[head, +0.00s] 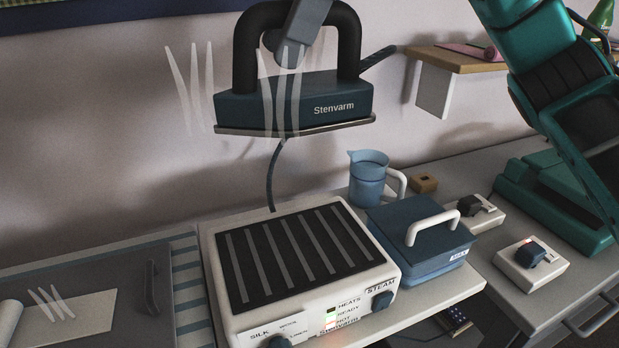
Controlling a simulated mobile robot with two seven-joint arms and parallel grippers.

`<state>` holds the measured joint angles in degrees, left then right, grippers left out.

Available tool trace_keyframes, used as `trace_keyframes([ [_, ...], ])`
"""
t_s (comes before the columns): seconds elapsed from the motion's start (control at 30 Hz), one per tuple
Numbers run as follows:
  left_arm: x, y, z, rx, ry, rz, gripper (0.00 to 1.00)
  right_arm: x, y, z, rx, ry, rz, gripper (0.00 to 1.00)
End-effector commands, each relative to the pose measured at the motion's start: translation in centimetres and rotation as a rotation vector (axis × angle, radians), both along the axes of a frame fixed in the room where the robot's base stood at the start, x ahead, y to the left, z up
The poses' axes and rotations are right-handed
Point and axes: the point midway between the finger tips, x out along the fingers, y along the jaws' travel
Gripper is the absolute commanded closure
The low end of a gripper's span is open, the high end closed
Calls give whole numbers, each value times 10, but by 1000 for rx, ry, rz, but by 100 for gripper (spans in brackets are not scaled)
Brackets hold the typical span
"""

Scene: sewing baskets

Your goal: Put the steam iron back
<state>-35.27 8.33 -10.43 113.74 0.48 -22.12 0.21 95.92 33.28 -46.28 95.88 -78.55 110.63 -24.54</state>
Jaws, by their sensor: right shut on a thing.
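The steam iron (255,105), dark blue with a black arched handle and marked "Stenvarm", hangs in the air, roughly level, above the back of its base. My right gripper (300,35) comes from above and is shut on the iron's handle; its fingertips are partly hidden. White steam wisps show around the iron. The iron's base (213,262) is a white box with a black, pale-striped rest plate (295,252) on top, which is empty. It has knobs and small lights at the front. A dark cord runs down behind the base. My left gripper is not in view.
A blue jug (367,178) and a blue box with a white handle (415,255) stand right of the base. Two switch boxes (525,274) and a tilted teal machine (545,195) are further right. A wall shelf (455,62) is behind. Steam wisps also rise at lower left.

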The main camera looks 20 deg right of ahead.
Motion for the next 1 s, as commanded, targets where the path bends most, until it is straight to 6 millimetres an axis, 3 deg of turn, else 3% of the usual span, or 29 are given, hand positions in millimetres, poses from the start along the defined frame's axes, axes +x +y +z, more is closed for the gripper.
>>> trace_keyframes([
  [0.13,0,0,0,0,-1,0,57,0,0,2,5,-4,12,100],
  [0.23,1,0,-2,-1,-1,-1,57,0,0,-8,3,-4,11,100],
  [0.8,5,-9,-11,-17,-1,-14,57,0,0,-130,3,-3,8,100],
  [1.0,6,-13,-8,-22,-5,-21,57,0,0,-151,5,-6,7,100],
])
